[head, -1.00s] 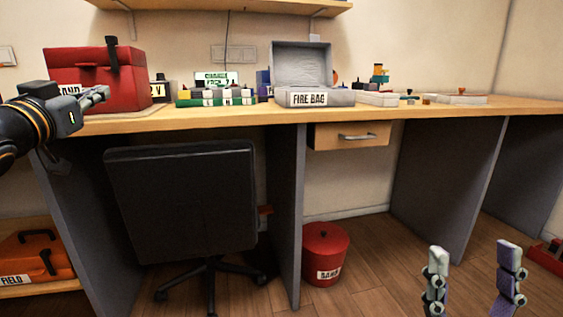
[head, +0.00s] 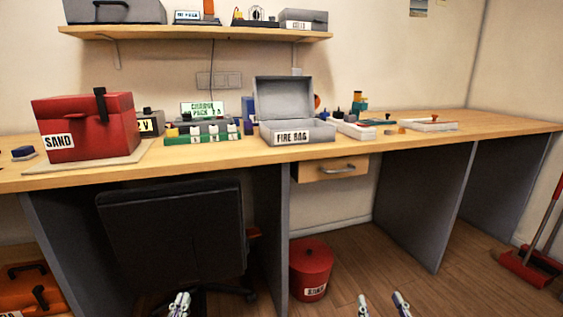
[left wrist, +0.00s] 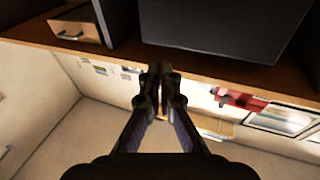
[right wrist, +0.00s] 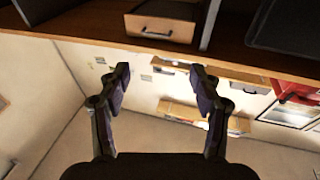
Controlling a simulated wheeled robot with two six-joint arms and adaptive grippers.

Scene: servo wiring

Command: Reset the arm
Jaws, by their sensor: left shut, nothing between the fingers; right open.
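My left gripper (head: 180,304) shows at the bottom edge of the head view, in front of the black chair and below the desk top. In the left wrist view (left wrist: 160,72) its fingertips meet with nothing between them. My right gripper (head: 382,303) is at the bottom of the head view, right of the red bin. In the right wrist view (right wrist: 160,74) its fingers stand wide apart and empty. Both grippers are clear of the objects on the desk.
A black chair (head: 172,235) and a red bin (head: 311,268) stand below.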

